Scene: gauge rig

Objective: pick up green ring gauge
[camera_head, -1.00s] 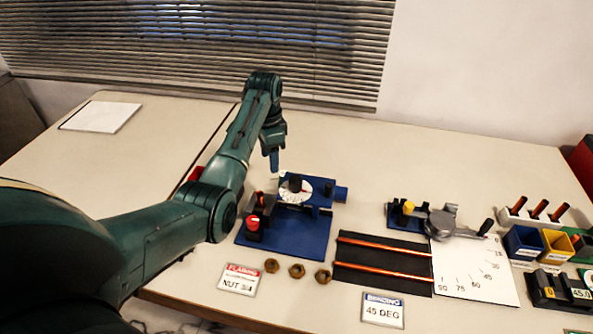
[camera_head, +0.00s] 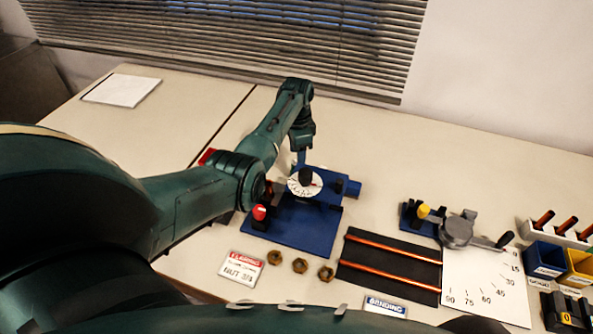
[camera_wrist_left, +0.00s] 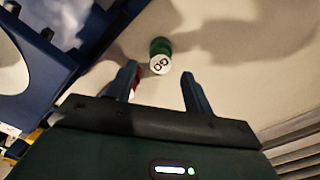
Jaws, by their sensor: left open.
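The green ring gauge (camera_wrist_left: 160,50) is a short green cylinder with a white, dark-marked end face, in the upper middle of the left wrist view. It lies on the pale table, apart from my fingers. My left gripper (camera_wrist_left: 160,88) is open and empty, its two fingers pointing toward the gauge, one to either side in the picture. In the head view my left gripper (camera_head: 299,160) is low behind the blue flaring rig's round dial. I cannot make out the gauge there. My right gripper is not in view.
The blue flaring rig (camera_head: 295,228) stands close to my left gripper; its blue body (camera_wrist_left: 25,65) fills the wrist view's left side. Several brass nuts (camera_head: 300,265), a black mat (camera_head: 365,278) with copper tubes and a bending tool (camera_head: 457,232) lie nearer or right.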

